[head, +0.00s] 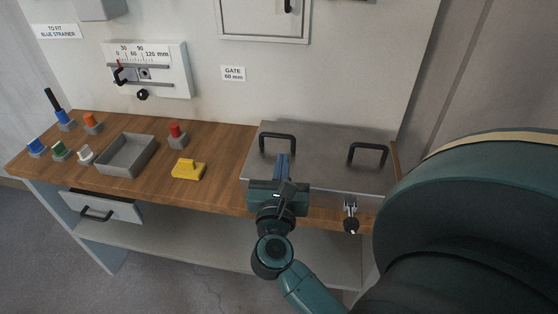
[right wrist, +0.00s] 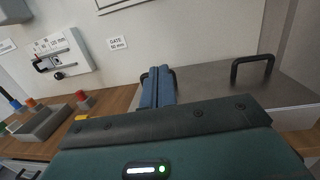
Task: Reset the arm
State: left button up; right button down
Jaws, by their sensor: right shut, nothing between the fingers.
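My right gripper (head: 282,165) is in the middle of the head view, with its arm coming in from the lower right. Its two blue fingers are together with nothing between them, and they also show in the right wrist view (right wrist: 158,86). The fingers are over the front left part of a grey metal lid (head: 325,155) with two black handles. The left handle (head: 277,138) is just behind the fingertips; I cannot tell whether they touch. The right handle (head: 368,152) stands clear to the right. My left gripper is in neither view.
The wooden bench holds a yellow block with a knob (head: 188,170), a red-topped piece (head: 176,134), an open grey tray (head: 127,154) and several coloured pieces at the left. A latch (head: 350,216) is at the front edge. A gauge (head: 146,70) is on the back panel. A drawer (head: 101,207) is below.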

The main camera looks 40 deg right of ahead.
jog(key=shift+r, duration=0.15)
jog(key=a+f+n+t+y, duration=0.35)
jog(key=a+n+y, duration=0.4)
jog(key=n, duration=0.85)
jog(key=a+f+n+t+y, duration=0.2)
jog(key=a+f+n+y, duration=0.4)
jog(key=n, duration=0.9)
jog(key=s+a+f+n+g+y, duration=0.2)
jog(key=s+f+n+g, duration=0.7)
jog(key=f+n, duration=0.6)
jog(key=shift+s+n+y, duration=0.35)
jog(key=shift+s+n, duration=0.3)
jog(key=shift+n, duration=0.25)
jog(key=shift+a, duration=0.1)
